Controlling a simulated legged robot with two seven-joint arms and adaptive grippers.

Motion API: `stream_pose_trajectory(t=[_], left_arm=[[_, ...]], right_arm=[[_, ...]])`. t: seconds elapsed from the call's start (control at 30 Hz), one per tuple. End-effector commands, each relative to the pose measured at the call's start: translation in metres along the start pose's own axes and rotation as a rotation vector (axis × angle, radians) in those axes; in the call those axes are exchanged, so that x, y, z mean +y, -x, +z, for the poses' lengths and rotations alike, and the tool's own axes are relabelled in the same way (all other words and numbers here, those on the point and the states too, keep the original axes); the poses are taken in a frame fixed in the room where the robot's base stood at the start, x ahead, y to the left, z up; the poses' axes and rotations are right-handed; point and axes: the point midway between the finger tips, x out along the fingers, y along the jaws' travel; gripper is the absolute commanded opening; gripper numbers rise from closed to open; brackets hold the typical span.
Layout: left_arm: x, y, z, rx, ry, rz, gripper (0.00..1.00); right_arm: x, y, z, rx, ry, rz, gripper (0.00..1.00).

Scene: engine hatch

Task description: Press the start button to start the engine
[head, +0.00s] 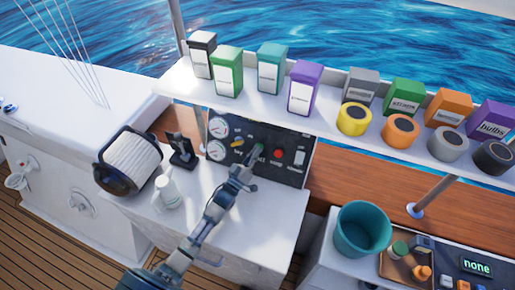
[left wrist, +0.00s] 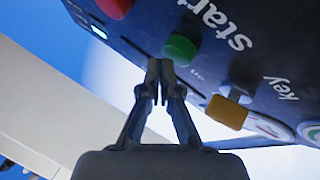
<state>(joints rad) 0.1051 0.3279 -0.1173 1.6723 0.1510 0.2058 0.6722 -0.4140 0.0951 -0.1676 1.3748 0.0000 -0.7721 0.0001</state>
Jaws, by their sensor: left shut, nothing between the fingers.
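The dark control panel (head: 293,138) stands upright at the back of the white console. In the left wrist view the green button (left wrist: 180,48) sits beside the word "start" on the panel (left wrist: 262,55). My left gripper (head: 251,161) is in front of the panel, and its arm hides part of it. In the left wrist view the left gripper (left wrist: 160,70) is shut and empty, its tips close to the green button; I cannot tell whether they touch it. A yellow key (left wrist: 227,112) and a red button (left wrist: 115,8) flank the green one. My right gripper is out of view.
A shelf (head: 262,107) with boxes and tape rolls runs above the panel. A teal bucket (head: 362,230) stands at right.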

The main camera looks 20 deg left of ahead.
Motion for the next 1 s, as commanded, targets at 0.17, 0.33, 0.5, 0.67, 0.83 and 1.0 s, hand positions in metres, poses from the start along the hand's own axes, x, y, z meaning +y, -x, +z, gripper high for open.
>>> stream_pose_trajectory(t=[0.17, 0.33, 0.5, 0.67, 0.83, 1.0], left_arm=[[-0.0004, -0.0016, 0.0019, -0.001, -0.001, 0.000, 0.00], [-0.0018, -0.0029, 0.0027, 0.000, 0.000, 0.000, 0.00], [-0.0032, -0.0043, 0.0035, 0.000, 0.000, 0.000, 0.00], [-0.0043, -0.0058, 0.0044, 0.000, 0.000, 0.000, 0.00], [-0.0056, -0.0072, 0.0057, 0.000, 0.000, 0.000, 0.00], [-0.0068, -0.0084, 0.0071, -0.001, 0.000, -0.001, 0.00]], right_arm=[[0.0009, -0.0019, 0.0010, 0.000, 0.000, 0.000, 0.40], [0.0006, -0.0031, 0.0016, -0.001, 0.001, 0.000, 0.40], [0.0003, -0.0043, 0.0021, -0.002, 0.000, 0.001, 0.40], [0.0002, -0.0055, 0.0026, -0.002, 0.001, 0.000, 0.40], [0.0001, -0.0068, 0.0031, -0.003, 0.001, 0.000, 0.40], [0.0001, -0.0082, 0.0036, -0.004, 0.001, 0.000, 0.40]])
